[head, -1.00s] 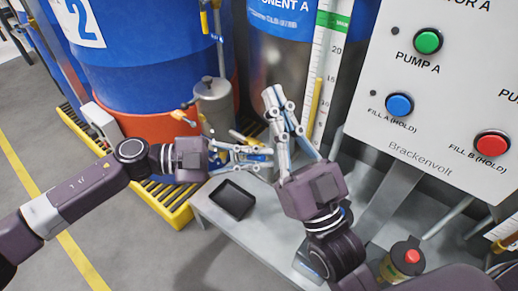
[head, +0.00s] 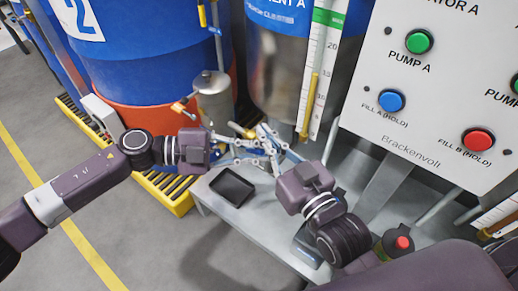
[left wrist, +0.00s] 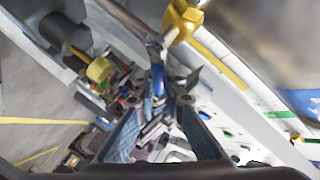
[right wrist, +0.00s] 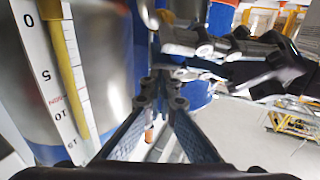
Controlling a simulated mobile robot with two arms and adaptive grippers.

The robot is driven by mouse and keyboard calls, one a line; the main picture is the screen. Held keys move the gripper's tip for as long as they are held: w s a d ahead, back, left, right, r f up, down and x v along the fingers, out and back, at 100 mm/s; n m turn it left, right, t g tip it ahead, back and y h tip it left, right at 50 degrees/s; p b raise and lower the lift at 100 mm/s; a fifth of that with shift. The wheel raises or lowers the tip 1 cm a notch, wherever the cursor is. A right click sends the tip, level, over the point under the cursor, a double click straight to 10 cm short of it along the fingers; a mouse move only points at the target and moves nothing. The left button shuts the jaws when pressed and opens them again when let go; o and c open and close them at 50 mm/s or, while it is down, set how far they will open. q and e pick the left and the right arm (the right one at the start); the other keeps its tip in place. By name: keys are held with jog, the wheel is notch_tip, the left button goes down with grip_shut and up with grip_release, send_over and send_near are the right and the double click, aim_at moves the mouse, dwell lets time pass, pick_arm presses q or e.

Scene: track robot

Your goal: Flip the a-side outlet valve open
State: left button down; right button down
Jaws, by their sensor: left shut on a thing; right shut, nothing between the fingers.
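My left gripper (head: 264,148) reaches in from the left, below the blue-and-steel component A tank (head: 277,75). In the left wrist view (left wrist: 158,98) its fingers are shut on a small blue handle (left wrist: 157,82) by a metal pipe. The handle looks like a valve lever, but its angle is hard to judge. My right gripper (head: 266,132) is shut and empty, its tips close to the left fingers; I cannot tell if they touch. In the right wrist view (right wrist: 163,88) its fingertips meet in front of the tank. The valve body is mostly hidden by the fingers.
A black tray (head: 232,187) lies on the grey bench (head: 262,222) below my grippers. The control panel (head: 440,90) stands at the right, beside a level scale (head: 325,60). A grey canister (head: 212,100) and a blue drum (head: 150,50) stand at the left.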

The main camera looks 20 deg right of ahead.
pick_arm(q)
jog(key=c, duration=2)
grip_release()
jog(key=shift+v, duration=4.05)
